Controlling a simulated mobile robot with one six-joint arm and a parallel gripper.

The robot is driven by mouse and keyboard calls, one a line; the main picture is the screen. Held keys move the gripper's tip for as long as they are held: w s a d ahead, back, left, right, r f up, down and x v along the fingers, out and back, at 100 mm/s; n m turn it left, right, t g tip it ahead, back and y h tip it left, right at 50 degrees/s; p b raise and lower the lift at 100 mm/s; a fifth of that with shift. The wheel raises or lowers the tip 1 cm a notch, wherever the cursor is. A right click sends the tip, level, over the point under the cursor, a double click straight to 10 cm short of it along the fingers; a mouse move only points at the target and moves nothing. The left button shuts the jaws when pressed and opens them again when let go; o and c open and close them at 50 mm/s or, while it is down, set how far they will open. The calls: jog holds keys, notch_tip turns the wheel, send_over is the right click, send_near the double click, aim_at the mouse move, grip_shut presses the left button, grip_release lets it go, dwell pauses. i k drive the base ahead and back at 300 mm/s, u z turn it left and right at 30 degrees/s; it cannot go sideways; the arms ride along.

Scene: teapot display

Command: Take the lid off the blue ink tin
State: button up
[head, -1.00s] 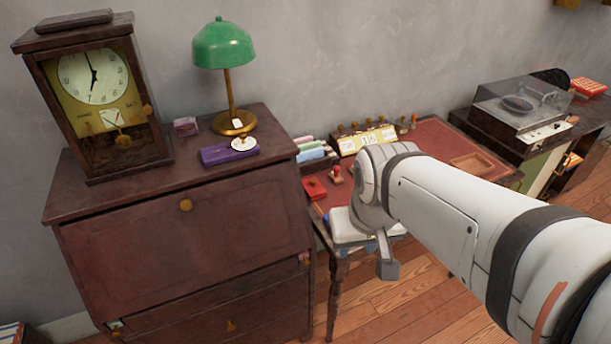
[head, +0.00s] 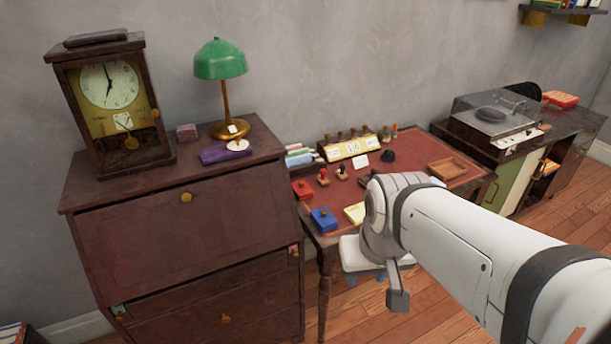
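The blue ink tin (head: 323,221) is a small blue box near the front left edge of the red-topped desk. It looks closed, with a small knob on its lid. My arm reaches in from the lower right. What shows of my gripper (head: 398,298) is a grey piece hanging below the arm's end, in front of the desk and to the right of and below the blue tin in the picture. It is apart from the tin. Its fingertips cannot be made out, and nothing is visibly held.
A red tin (head: 302,189) sits just behind the blue one. Stamps (head: 342,172), a yellow pad (head: 355,212) and a wooden tray (head: 447,169) share the desk (head: 405,165). A tall bureau (head: 190,220) stands close on the left. A white stool (head: 358,256) is under my arm.

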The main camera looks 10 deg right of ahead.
aim_at(325, 219)
jog(key=z, duration=0.05)
jog(key=i, duration=0.9)
jog(key=u, duration=0.1)
